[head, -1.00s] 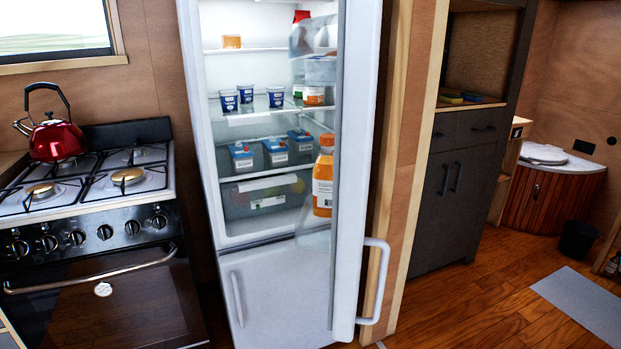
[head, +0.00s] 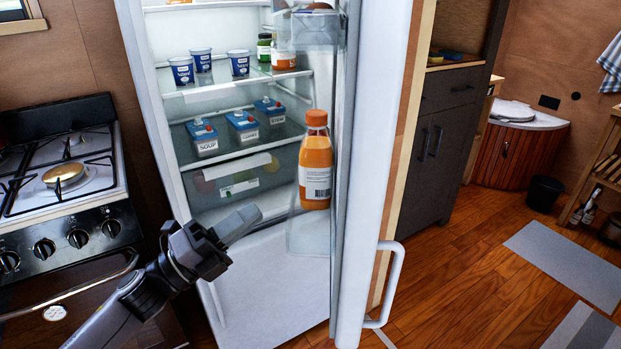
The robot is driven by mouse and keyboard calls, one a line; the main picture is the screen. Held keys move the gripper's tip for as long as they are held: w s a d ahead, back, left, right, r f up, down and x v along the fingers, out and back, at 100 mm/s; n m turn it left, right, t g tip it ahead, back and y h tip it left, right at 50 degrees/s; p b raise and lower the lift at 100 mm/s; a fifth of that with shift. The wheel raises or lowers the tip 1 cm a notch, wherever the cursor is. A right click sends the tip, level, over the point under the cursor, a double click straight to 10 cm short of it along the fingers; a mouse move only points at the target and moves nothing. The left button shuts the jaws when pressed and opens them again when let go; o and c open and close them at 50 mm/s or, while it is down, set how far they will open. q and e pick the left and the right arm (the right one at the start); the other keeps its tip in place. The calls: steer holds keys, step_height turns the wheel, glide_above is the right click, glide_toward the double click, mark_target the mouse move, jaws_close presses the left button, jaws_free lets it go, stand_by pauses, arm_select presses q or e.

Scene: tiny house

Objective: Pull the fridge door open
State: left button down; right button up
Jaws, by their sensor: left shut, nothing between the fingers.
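The fridge (head: 262,285) stands in the middle of the head view with its upper compartment showing. Its white door (head: 372,170) stands open, swung out to the right, with its edge toward me. The door handle (head: 392,285) is a white bar on the door's outer side, at the lower right. My left gripper (head: 240,224) is shut and empty. It appears in front of the fridge's lower opening, left of the door, apart from the handle. An orange juice bottle (head: 316,165) sits in the door's inner shelf. My right gripper is not in view.
Blue-lidded boxes (head: 243,127) and blue-and-white cups (head: 181,70) stand on the fridge shelves. A stove (head: 62,240) is at the left. Dark cabinets (head: 440,150) stand behind the door. The wooden floor (head: 460,290) at the right is mostly clear.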

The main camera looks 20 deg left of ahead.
arm_select(q)
step_height(320, 180, up, 6)
steer(key=s+m+g+h, duration=0.2)
steer(key=m+g+h, duration=0.4)
steer(key=m, duration=0.7)
steer(key=m+g+y+p, duration=0.35)
steer(key=m+g, duration=0.25)
steer(key=m, duration=0.3)
glide_toward(348, 193)
steer(key=shift+h, duration=0.25)
steer(key=x, duration=0.6)
steer(key=shift+w+a+f+p, duration=0.15)
steer(key=shift+w+f+p, duration=0.15)
steer(key=shift+w+f, duration=0.05)
steer(key=shift+w+d+f, duration=0.1)
steer(key=shift+w+d, duration=0.05)
steer(key=shift+d, duration=0.3)
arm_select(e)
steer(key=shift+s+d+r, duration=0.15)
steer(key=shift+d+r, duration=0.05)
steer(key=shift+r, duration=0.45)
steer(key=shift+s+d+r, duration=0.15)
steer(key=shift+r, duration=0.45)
arm_select(q)
steer(key=shift+d, duration=0.15)
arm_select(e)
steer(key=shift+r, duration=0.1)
